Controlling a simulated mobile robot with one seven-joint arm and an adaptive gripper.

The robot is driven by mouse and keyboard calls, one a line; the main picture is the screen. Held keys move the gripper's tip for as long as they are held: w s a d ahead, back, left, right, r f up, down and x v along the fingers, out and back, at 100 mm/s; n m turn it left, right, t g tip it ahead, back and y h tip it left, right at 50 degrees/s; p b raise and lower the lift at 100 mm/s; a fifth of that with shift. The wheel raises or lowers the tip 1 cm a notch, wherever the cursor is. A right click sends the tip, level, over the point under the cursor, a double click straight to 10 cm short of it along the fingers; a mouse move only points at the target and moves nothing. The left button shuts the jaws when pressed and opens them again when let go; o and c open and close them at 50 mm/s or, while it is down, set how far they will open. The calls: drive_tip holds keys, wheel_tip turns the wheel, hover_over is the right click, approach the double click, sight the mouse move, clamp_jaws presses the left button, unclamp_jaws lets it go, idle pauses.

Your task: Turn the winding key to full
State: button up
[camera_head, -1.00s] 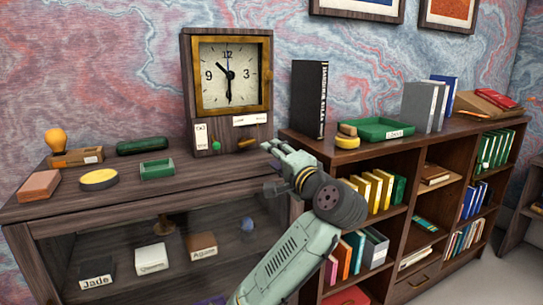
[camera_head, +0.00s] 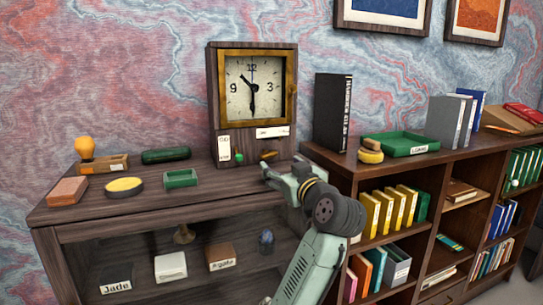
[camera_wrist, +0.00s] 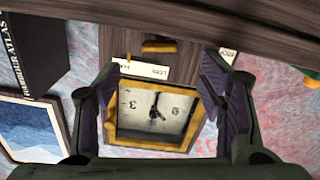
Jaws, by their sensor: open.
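A dark wooden clock (camera_head: 212,95) with a brass-framed dial stands at the back of the cabinet top. A small brass piece, seemingly the winding key (camera_head: 267,155), sits low on its front, below a white label (camera_head: 272,132). In the wrist view, which is upside down, the key (camera_wrist: 160,46) lies between the two fingers near the top, beside the label (camera_wrist: 148,70). My gripper (camera_head: 280,175) is just in front of and below the key, apart from it as far as I can see. In the wrist view my gripper (camera_wrist: 163,72) is open and empty.
A green knob (camera_head: 239,157) is left of the key. A green box (camera_head: 181,178), a yellow-topped disc (camera_head: 124,186) and a brick-coloured block (camera_head: 67,191) lie left.

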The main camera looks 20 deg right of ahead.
sight(270, 157)
drive_tip(key=w+p, duration=0.2)
drive_tip(key=w, duration=0.6)
drive_tip(key=shift+a, duration=0.1)
drive_tip(key=c, duration=1.2)
drive_tip(key=shift+o, duration=0.2)
drive_tip(key=shift+m, duration=0.4)
drive_tip(key=m, duration=0.3)
drive_tip(key=shift+m+p, duration=0.3)
drive_tip(key=m, duration=0.4)
drive_tip(key=shift+m, duration=0.4)
